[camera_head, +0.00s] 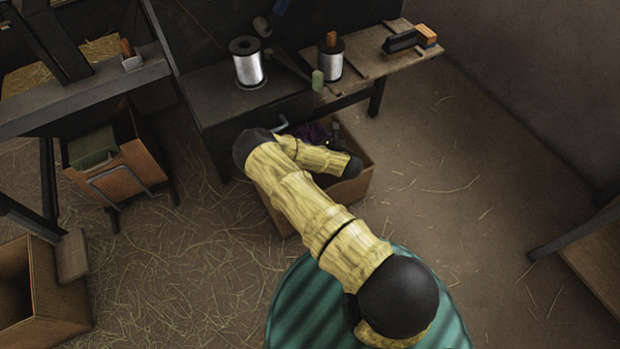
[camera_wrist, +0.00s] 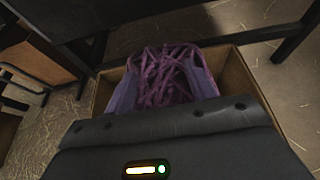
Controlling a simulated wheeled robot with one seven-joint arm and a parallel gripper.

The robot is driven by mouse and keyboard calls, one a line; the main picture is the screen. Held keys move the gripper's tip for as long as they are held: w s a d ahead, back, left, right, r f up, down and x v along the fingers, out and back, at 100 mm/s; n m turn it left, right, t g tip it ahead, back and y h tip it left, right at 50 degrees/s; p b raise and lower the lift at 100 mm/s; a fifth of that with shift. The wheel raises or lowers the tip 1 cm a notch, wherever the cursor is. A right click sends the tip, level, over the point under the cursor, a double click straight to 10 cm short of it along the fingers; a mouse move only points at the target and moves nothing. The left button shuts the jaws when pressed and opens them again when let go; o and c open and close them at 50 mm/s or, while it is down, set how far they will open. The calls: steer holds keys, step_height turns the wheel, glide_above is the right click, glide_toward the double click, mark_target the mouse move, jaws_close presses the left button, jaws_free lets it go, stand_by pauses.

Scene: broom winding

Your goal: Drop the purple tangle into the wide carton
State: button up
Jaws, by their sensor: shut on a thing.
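The purple tangle (camera_wrist: 165,72) is a loose bundle of purple strands between the two fingers of my gripper (camera_wrist: 162,88). My gripper is shut on it. The wide carton (camera_wrist: 240,82) is an open brown box around and beneath the tangle in the wrist view. In the head view the carton (camera_head: 355,188) stands on the floor in front of the workbench, and my arm covers much of it. The carton's bottom and the gap below the tangle are hidden.
Another box (camera_head: 118,175) stands to the left, and an open carton (camera_head: 45,290) at lower left. Straw-strewn floor lies clear on the right.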

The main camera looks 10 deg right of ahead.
step_height(320, 180, down, 6)
steer(key=b, duration=0.5)
steer(key=o, duration=1.4)
steer(key=shift+s, duration=0.15)
